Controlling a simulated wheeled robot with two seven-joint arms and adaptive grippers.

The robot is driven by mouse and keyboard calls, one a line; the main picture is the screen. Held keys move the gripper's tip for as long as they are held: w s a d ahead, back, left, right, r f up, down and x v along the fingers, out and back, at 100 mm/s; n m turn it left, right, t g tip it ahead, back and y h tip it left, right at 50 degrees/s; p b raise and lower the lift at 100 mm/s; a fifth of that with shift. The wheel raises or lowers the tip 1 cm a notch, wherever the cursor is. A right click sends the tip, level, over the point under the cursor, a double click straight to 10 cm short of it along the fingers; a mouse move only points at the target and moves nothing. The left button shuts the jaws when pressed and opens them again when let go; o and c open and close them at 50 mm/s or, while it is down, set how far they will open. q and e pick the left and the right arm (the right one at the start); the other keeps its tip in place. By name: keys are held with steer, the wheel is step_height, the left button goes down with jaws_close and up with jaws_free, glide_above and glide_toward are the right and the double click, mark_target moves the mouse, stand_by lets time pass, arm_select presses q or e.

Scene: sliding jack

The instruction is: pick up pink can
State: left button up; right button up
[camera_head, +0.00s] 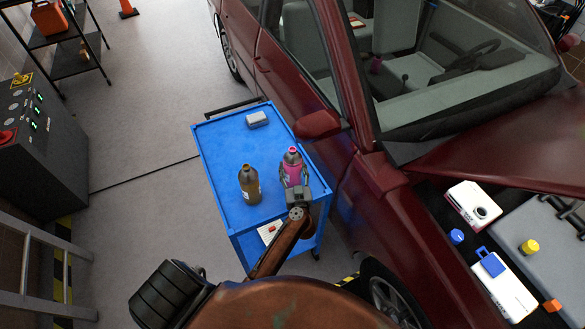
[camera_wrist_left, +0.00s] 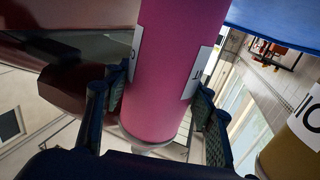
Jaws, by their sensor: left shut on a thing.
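The pink can (camera_head: 292,168) is a bottle-shaped pink container with a grey shoulder and a pink cap. It is upright at the right edge of the blue cart (camera_head: 222,150). My left gripper (camera_head: 294,181) is shut on it from the near side. In the left wrist view the pink can (camera_wrist_left: 170,70) fills the middle, upside down, between the two fingers of the gripper (camera_wrist_left: 160,108). White labels show on its side. Its base is out of that view, and I cannot tell if it touches the cart. My right gripper is not in view.
A brown-yellow bottle (camera_head: 249,184) stands close to the left of the pink can. A small grey box (camera_head: 257,119) lies at the cart's far end. The dark red car (camera_head: 318,124) is close on the right. Open floor (camera_head: 140,150) lies to the left.

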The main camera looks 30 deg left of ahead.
mark_target(294, 172)
arm_select(q)
steer(key=s+d, duration=0.1)
steer(key=s+d+r+p, duration=0.1)
steer(key=s, duration=0.1)
steer(key=shift+d+r, duration=0.15)
steer(key=shift+d, duration=0.2)
step_height(294, 172, up, 14)
steer(key=p, duration=0.5)
